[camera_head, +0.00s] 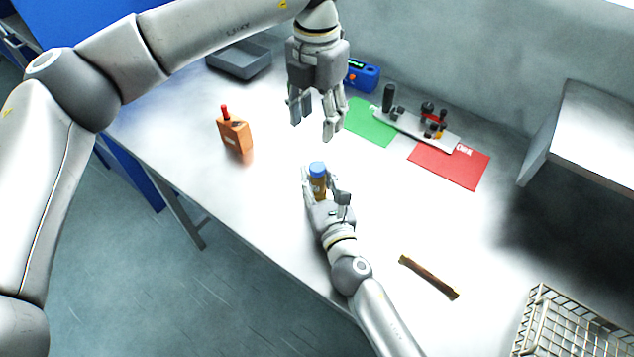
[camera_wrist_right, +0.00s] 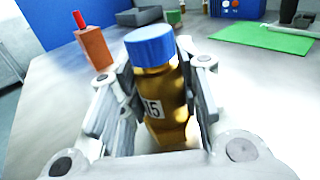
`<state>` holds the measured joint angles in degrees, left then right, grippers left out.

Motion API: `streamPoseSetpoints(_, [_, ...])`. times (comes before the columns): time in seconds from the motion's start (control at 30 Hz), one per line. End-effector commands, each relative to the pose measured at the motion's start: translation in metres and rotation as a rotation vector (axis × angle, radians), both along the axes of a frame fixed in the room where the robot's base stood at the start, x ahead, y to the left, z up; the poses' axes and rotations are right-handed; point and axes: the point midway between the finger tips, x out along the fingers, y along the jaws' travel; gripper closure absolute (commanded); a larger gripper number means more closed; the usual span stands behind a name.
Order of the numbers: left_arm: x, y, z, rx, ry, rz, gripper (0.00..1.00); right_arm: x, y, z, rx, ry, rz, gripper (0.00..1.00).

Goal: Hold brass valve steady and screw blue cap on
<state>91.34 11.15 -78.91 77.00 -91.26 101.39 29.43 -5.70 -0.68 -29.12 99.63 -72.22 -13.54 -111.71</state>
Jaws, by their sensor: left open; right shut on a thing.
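The brass valve (camera_wrist_right: 163,105) stands upright between the fingers of my right gripper (camera_head: 325,187), which is shut on it; a label reading "15" shows on its side in the right wrist view. The blue cap (camera_head: 317,168) sits on top of the valve, and it also shows in the right wrist view (camera_wrist_right: 151,46). I cannot tell how tightly it is seated. My left gripper (camera_head: 317,125) is open and empty, pointing down, above and behind the cap in the head view, apart from it.
An orange block with a red top (camera_head: 235,134) stands left. A grey tray (camera_head: 240,62), a blue device (camera_head: 362,75), a green mat (camera_head: 368,124), a fixture strip (camera_head: 410,130) and a red mat (camera_head: 450,166) lie behind. A brown bar (camera_head: 429,277) and wire basket (camera_head: 570,327) are at right.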

Motion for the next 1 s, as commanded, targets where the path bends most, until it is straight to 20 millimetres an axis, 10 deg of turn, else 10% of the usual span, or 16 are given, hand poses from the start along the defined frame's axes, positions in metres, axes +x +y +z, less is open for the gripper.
streamPoseSetpoints(0.13, [0.0, 0.0, 0.0, 0.0, 0.0, 0.0, 0.5, 0.0, 0.0, 0.0, 0.0, 0.0, 0.0, 1.0])
streamPoseSetpoints(0.17, [0.0, 0.0, 0.0, 0.0, 0.0, 0.0, 0.5, 0.0, 0.0, 0.0, 0.0, 0.0, 0.0, 0.66])
streamPoseSetpoints(0.33, [0.0, 0.0, 0.0, -0.001, -0.001, 0.0, 0.5, 0.0, 0.0, 0.0, 0.0, 0.0, 0.0, 0.44])
streamPoseSetpoints(0.73, [0.0, 0.0, 0.0, -0.001, -0.001, 0.0, 0.5, -0.004, -0.001, -0.001, 0.0, 0.001, 0.0, 0.43])
streamPoseSetpoints(1.0, [0.0, 0.0, 0.0, -0.001, -0.001, 0.0, 0.5, -0.043, -0.012, -0.002, 0.0, 0.003, 0.0, 0.43])
